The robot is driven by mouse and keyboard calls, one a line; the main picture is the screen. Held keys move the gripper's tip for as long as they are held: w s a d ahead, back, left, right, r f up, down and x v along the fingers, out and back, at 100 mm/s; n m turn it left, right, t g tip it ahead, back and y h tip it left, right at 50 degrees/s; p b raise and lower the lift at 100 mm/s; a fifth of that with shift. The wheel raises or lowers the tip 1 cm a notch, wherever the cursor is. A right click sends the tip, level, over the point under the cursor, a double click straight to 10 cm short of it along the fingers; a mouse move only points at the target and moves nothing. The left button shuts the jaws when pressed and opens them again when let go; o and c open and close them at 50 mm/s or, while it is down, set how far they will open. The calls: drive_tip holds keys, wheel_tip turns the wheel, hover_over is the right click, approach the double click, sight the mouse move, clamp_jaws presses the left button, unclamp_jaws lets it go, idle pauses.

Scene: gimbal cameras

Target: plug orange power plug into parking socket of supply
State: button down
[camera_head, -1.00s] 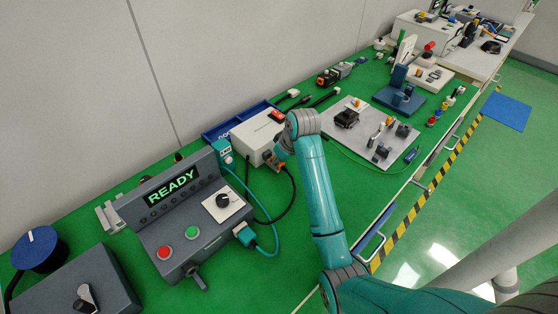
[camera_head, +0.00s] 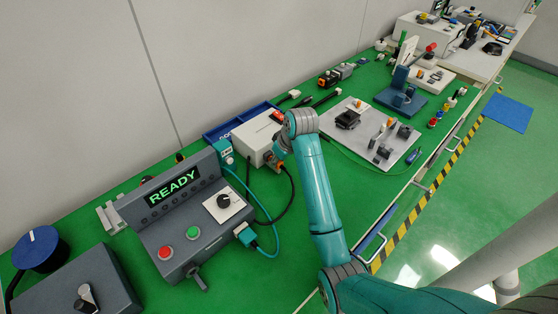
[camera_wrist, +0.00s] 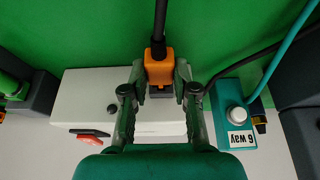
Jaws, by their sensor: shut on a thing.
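The supply is a white box (camera_head: 248,143) at mid-bench in the head view, and it also shows in the wrist view (camera_wrist: 85,95). My gripper (camera_wrist: 160,93) is shut on the orange power plug (camera_wrist: 158,68), which sits between its two fingers at the edge of the white box. A black cable runs from the plug's back end. A dark grey piece shows at the plug's front end, but I cannot tell whether the plug is seated in a socket. In the head view, my gripper (camera_head: 274,159) is at the supply's front side, and my wrist partly hides it.
A teal connector block marked "6 way" (camera_wrist: 234,126) is close to the right finger. A grey console reading READY (camera_head: 173,187) stands left of the supply. A red switch (camera_wrist: 90,133) is on the supply. A grey plate with parts (camera_head: 345,140) lies to the right.

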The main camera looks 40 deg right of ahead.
sight(281, 164)
drive_tip(key=shift+w, duration=0.75)
drive_tip(key=c, duration=0.8)
unclamp_jaws()
drive_tip(key=shift+v, duration=3.8)
